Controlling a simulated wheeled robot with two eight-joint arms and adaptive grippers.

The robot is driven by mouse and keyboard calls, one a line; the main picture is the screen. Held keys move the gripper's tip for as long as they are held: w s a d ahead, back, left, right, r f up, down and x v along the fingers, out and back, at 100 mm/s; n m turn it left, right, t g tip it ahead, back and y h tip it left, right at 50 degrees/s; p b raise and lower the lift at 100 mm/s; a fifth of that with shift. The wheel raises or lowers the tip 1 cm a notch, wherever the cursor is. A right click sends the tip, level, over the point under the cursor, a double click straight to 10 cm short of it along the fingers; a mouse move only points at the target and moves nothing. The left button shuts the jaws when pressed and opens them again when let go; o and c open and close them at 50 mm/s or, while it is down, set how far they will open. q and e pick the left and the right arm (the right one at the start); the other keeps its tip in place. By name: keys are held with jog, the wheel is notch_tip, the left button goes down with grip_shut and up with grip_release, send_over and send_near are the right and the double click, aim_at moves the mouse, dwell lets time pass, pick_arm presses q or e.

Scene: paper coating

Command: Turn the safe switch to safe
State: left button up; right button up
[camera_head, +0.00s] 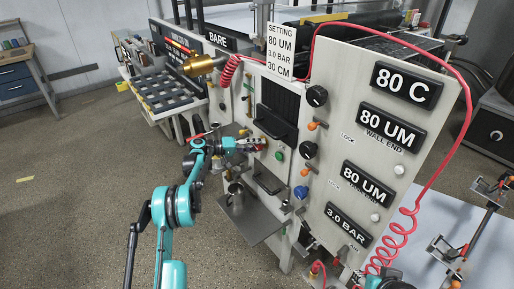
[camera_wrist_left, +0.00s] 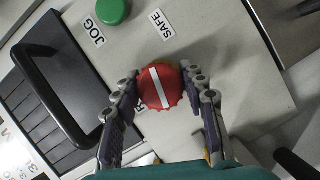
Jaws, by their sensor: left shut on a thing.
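The safe switch is a round red knob (camera_wrist_left: 160,86) with a white stripe, on a pale machine panel (camera_wrist_left: 200,60). My left gripper (camera_wrist_left: 162,78) is shut on it, with a finger at each side. In the left wrist view the stripe tilts, its upper end pointing between the JOG label (camera_wrist_left: 97,35) and the SAFE label (camera_wrist_left: 160,24), closer to SAFE. A third label by the left finger is mostly hidden. In the head view my left gripper (camera_head: 252,145) reaches the machine front from the left, and the knob is hard to make out. My right gripper is out of view.
A green button (camera_wrist_left: 113,11) and a black handle (camera_wrist_left: 55,85) lie close by. A metal shelf (camera_head: 250,218) juts out below my left gripper. A red coiled hose (camera_head: 396,235) hangs at the right. A brass-coloured cylinder (camera_head: 203,65) sticks out above my left arm.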

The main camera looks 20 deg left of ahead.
pick_arm(q)
jog(key=shift+n+h+b, duration=0.3)
jog(key=shift+n+h, duration=0.1)
jog(key=shift+n, duration=0.6)
jog(key=o, duration=1.2)
jog(key=shift+c, duration=0.2)
jog(key=f+v, duration=0.1)
jog(key=v, duration=1.1)
jog(key=shift+r, duration=0.3)
